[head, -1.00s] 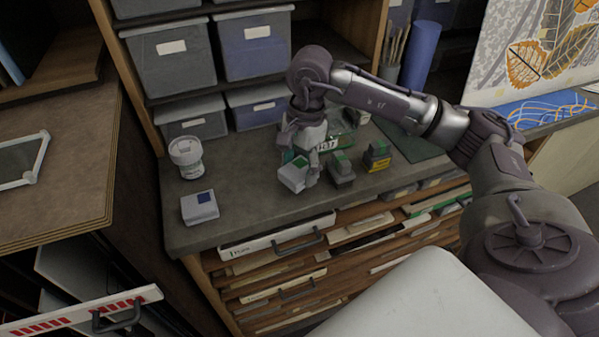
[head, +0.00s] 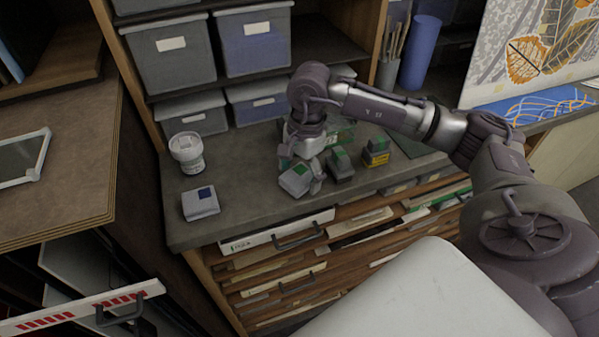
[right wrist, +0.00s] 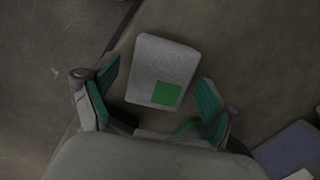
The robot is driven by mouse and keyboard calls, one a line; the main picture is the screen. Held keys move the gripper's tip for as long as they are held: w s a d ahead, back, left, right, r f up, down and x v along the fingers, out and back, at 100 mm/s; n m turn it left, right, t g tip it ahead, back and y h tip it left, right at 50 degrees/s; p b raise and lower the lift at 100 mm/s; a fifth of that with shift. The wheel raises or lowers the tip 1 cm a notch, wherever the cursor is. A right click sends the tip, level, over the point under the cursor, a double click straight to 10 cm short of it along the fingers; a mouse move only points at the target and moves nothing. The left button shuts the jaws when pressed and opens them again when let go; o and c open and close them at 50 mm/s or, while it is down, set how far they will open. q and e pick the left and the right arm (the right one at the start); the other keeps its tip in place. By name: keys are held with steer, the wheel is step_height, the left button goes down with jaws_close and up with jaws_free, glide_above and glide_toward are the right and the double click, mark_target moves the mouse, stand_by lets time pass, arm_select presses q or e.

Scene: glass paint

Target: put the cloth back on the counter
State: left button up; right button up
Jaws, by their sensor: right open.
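A small pale grey folded pad with a green patch, which looks like the cloth (head: 294,181), lies on the grey counter (head: 240,178) near its front edge. My right gripper (head: 303,173) is just over it, pointing down. In the right wrist view the cloth (right wrist: 150,62) lies between the two open, teal-lined fingers of my right gripper (right wrist: 158,82), with gaps at both sides. A similar grey pad with a blue patch (head: 200,204) lies further left on the counter. My left gripper is not in view.
A white jar (head: 187,153) stands at the left of the counter. A dark block with a green top (head: 340,166) and a yellow-labelled one (head: 376,153) stand close to the right of my gripper. Grey bins (head: 171,60) fill the shelf behind. Open drawers lie below the front edge.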

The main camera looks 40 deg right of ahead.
mark_target(304, 172)
steer(key=shift+r, duration=0.45)
step_height(304, 172, up, 11)
steer(key=d+b, duration=0.1)
steer(key=b, duration=0.1)
steer(key=shift+d+r+b, duration=0.2)
steer(key=shift+b, duration=0.15)
steer(key=shift+w, duration=0.1)
